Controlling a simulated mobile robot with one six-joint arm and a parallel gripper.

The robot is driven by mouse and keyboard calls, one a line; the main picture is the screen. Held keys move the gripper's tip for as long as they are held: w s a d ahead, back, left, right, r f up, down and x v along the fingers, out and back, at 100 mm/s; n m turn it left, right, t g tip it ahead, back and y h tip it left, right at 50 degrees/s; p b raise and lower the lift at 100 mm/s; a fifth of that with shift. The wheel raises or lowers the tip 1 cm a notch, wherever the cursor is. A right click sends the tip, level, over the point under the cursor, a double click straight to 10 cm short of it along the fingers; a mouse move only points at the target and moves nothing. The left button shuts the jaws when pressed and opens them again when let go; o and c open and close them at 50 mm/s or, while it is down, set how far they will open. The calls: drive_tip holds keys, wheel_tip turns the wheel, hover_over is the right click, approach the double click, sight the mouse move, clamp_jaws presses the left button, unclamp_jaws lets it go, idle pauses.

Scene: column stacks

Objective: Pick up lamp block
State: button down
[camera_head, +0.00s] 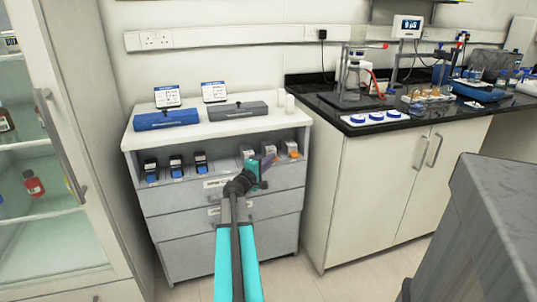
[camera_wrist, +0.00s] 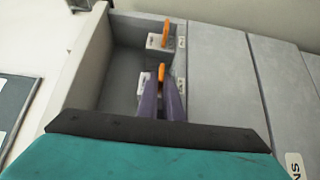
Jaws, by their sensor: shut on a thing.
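My gripper (camera_head: 265,164) is at the front of the open shelf, in front of the right-hand group of small blocks. In the wrist view its two purple fingers (camera_wrist: 163,102) are closed on a small white block with an orange part (camera_wrist: 161,73), which I take as the lamp block. The fingers hide much of it, and I cannot tell whether it still touches the shelf. A similar white and orange block (camera_head: 291,150) stands to its right, also in the wrist view (camera_wrist: 153,41). A pale block (camera_head: 248,151) stands to its left.
Several dark blocks with blue fronts, one here (camera_head: 176,166), stand at the shelf's left. A blue case (camera_head: 166,119) and a grey case (camera_head: 238,111) lie on the cabinet top above. Closed drawers (camera_head: 221,196) are below. A black-topped bench (camera_head: 400,122) stands to the right.

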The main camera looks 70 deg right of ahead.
sight(270, 152)
wheel_tip(270, 152, up, 4)
drive_tip(key=shift+f+p, duration=0.1)
drive_tip(key=shift+p, duration=0.3)
drive_tip(key=s+a+r+p, duration=0.1)
drive_tip(key=s+a+p, duration=0.1)
drive_tip(key=s+a, duration=0.4)
drive_tip(key=a, duration=0.2)
drive_tip(key=shift+s+a, duration=0.2)
drive_tip(key=shift+a, duration=0.2)
drive_tip(key=p, duration=0.3)
drive_tip(key=shift+s+a+r+p, duration=0.1)
drive_tip(key=shift+s+a+p, duration=0.05)
drive_tip(key=shift+p, duration=0.2)
drive_tip(key=a+p, duration=0.1)
drive_tip(key=p, duration=0.4)
drive_tip(key=s+p, duration=0.1)
drive_tip(key=p, duration=0.4)
drive_tip(key=shift+a+r, duration=0.1)
drive_tip(key=shift+a, duration=0.3)
drive_tip(key=shift+s+a+p, duration=0.75)
drive_tip(key=shift+s+a, duration=0.05)
drive_tip(key=shift+a, duration=0.3)
